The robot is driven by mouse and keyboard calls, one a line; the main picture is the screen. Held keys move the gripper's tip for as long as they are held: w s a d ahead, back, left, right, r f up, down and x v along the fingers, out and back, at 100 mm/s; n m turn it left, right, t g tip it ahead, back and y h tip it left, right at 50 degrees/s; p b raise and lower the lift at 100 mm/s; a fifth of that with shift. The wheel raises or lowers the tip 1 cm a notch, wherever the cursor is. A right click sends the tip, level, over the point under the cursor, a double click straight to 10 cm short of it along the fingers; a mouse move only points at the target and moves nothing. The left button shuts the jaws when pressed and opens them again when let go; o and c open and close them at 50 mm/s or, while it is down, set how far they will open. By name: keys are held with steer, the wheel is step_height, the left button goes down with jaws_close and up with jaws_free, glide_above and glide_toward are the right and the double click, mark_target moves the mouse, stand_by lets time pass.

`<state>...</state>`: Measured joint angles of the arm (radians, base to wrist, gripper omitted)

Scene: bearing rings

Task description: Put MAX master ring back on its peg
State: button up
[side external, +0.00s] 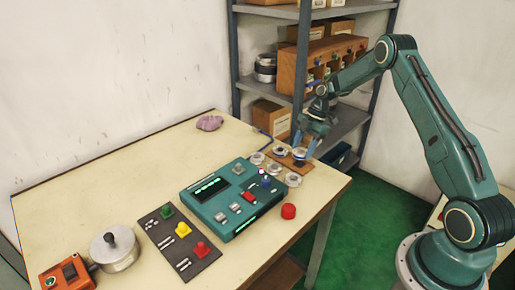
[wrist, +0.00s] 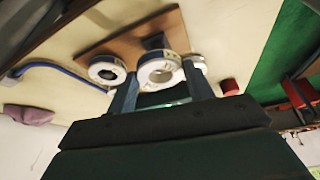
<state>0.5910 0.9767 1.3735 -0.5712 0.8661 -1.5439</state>
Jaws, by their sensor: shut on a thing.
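My gripper (side external: 304,143) is low over the brown wooden board (side external: 283,164) at the table's far right corner. In the wrist view its two blue-grey fingers (wrist: 161,84) stand on either side of a pale ring (wrist: 144,74) and are shut on it. No readable marking shows that this is the MAX master ring. A dark peg or block (wrist: 155,41) shows on the board (wrist: 118,43), right beside the held ring in the picture. I cannot tell whether the ring is around a peg or just above it.
Another pale ring (wrist: 107,69) sits close on the left, and one more (wrist: 199,64) is partly hidden behind the right finger. A green instrument (side external: 232,200) and a red button or cap (side external: 288,211) are nearby. A shelf (side external: 350,122) stands behind the table.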

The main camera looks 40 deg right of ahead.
steer(key=shift+f, duration=1.7)
stand_by(2.2)
steer(key=o, duration=1.3)
steer(key=shift+o, duration=0.2)
steer(key=shift+r, duration=3.7)
